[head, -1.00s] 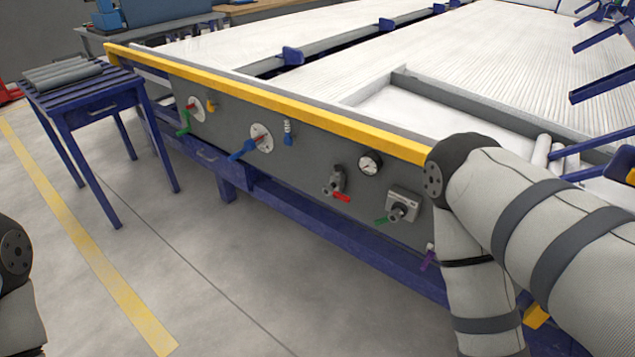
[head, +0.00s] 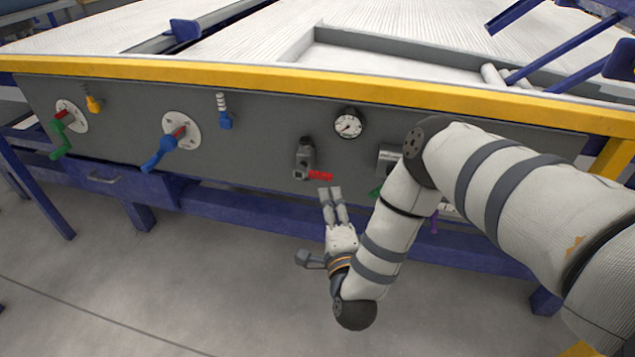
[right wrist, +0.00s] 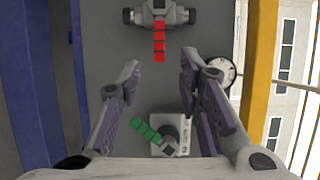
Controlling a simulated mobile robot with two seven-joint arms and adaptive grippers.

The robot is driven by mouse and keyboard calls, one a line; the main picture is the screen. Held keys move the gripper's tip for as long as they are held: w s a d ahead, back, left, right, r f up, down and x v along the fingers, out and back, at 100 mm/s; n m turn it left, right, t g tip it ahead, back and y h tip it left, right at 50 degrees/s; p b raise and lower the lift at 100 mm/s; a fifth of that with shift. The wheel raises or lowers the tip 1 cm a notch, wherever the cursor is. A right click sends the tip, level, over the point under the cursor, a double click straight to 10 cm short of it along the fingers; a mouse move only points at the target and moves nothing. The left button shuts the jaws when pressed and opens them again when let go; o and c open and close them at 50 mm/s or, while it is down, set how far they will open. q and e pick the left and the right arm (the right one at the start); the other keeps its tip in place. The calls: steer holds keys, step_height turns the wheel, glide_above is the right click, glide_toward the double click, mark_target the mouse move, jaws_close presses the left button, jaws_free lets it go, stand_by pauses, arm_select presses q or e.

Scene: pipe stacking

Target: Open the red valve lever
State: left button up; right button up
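The red valve lever (head: 319,175) sticks out to the right from a grey valve (head: 304,158) on the dark grey panel. In the right wrist view the red lever (right wrist: 159,42) is at the top middle, below its valve body (right wrist: 160,14). My right gripper (head: 330,190) is just below the lever in the head view, its fingers pointing up toward it. In the right wrist view the right gripper (right wrist: 159,63) is open, and the lever lines up with the gap between its fingers. Whether they touch cannot be told. My left gripper is not in view.
A gauge (head: 348,123) is right of the red valve. A green lever (right wrist: 146,130) on a grey box shows between the fingers' bases. A blue lever (head: 163,152) and a green crank (head: 59,138) are at left. A yellow rail (head: 250,84) tops the panel.

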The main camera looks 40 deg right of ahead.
mark_target(322, 178)
steer(key=b+x, duration=0.1)
steer(key=x, duration=0.9)
steer(key=shift+w, duration=0.15)
jaws_close()
